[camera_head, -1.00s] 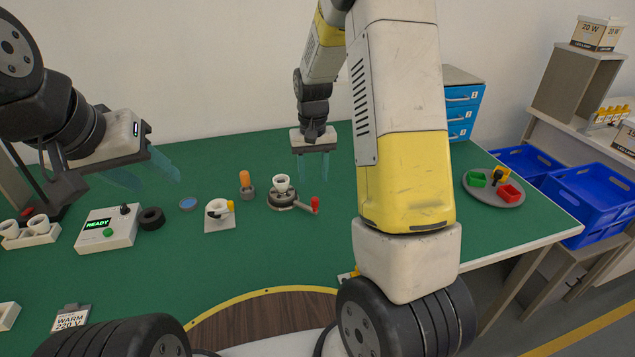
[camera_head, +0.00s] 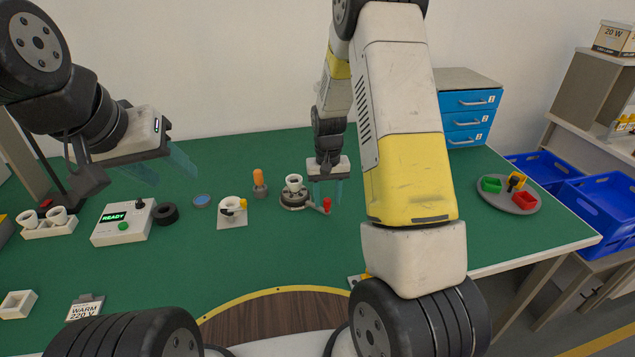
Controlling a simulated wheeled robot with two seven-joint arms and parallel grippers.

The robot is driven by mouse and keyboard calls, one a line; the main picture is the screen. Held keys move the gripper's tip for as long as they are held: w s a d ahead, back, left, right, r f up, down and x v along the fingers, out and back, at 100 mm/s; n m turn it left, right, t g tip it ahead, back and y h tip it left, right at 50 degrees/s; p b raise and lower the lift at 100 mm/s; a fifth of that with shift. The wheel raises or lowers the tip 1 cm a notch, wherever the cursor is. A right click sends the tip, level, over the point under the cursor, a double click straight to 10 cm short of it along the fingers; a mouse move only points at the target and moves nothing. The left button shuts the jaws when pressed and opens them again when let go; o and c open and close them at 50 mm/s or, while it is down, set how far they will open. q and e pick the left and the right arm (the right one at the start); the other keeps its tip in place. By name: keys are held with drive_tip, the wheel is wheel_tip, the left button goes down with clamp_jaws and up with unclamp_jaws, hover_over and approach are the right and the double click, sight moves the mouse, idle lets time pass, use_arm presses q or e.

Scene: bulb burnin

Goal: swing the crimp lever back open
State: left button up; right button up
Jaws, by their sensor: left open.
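The crimp station (camera_head: 292,203) is a round grey base on the green table, holding a white cup-shaped socket (camera_head: 294,183). My left gripper (camera_head: 180,168) is open and empty above the table's left part, away from the lever.
Left of the crimp station are an orange-topped driver (camera_head: 259,182), a white fixture (camera_head: 232,212), a blue dish (camera_head: 203,200), a black ring (camera_head: 165,213) and a READY tester (camera_head: 124,223). A grey tray (camera_head: 510,199) with small coloured bins sits at right.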

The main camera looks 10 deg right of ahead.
clamp_jaws()
idle(1.2)
